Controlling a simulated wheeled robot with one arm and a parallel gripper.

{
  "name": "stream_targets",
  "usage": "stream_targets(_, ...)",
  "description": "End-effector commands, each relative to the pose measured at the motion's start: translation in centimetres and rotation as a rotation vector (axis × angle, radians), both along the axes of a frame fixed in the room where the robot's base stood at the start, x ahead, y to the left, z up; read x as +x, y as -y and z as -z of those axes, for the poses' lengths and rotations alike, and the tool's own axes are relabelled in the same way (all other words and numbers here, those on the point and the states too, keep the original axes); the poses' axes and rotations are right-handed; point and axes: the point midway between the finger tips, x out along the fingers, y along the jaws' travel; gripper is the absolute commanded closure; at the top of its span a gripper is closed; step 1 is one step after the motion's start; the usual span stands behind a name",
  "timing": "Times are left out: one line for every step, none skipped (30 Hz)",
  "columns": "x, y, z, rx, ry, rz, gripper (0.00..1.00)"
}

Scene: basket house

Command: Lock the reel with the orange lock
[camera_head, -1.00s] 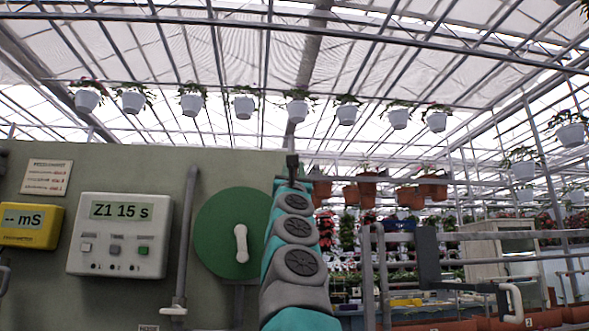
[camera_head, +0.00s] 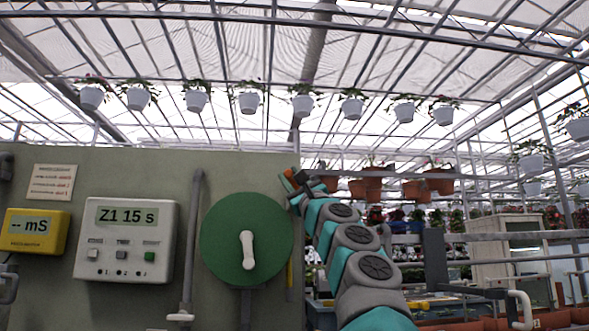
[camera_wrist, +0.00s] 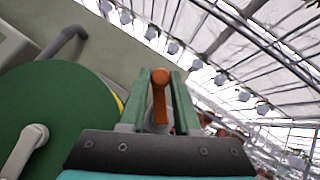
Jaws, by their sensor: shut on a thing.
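The green reel (camera_head: 243,262), a round disc with a white handle (camera_head: 248,250), is mounted on the grey-green panel. In the wrist view the reel (camera_wrist: 60,105) fills the left side. My gripper (camera_wrist: 160,82) is shut on the orange lock (camera_wrist: 161,85), which stands between its two green fingers. In the head view my gripper (camera_head: 292,182) is at the panel's top right edge, up and right of the reel and apart from it in the picture. The lock's lower part is hidden by the gripper.
A yellow meter (camera_head: 35,231), a white controller (camera_head: 127,240) reading "Z1 15 s" and a grey pipe (camera_head: 191,245) are on the panel left of the reel. A narrow yellow strip (camera_head: 290,275) shows right of the reel. Grey rails (camera_head: 510,237) stand at right.

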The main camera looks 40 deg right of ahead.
Motion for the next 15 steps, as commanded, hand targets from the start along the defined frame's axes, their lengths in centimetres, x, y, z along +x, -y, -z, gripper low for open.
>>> stream_targets(0.0, 0.2, -0.1, -0.035, -0.022, 0.008, 1.00)
stream_targets(0.0, 0.2, 0.0, -0.056, -0.036, 0.008, 1.00)
stream_targets(0.2, 0.0, 0.2, -0.082, -0.052, 0.007, 1.00)
stream_targets(0.2, 0.1, 0.4, -0.098, -0.063, 0.009, 1.00)
stream_targets(0.3, 0.0, 0.5, -0.113, -0.073, 0.008, 1.00)
stream_targets(0.3, -0.1, 0.6, -0.133, -0.086, 0.006, 1.00)
stream_targets(0.4, -0.2, 0.7, -0.147, -0.094, 0.006, 1.00)
stream_targets(0.3, -0.2, 0.7, -0.159, -0.100, 0.007, 1.00)
stream_targets(0.3, -0.2, 0.7, -0.175, -0.109, 0.007, 1.00)
stream_targets(0.3, -0.3, 0.7, -0.187, -0.115, 0.006, 1.00)
stream_targets(0.3, -0.3, 0.7, -0.198, -0.122, 0.007, 1.00)
stream_targets(0.4, -0.4, 0.8, -0.212, -0.131, 0.006, 1.00)
stream_targets(0.4, -0.4, 0.9, -0.220, -0.136, 0.006, 1.00)
stream_targets(0.5, -0.3, 1.0, -0.227, -0.142, 0.007, 1.00)
stream_targets(0.5, -0.4, 1.0, -0.239, -0.150, 0.005, 1.00)
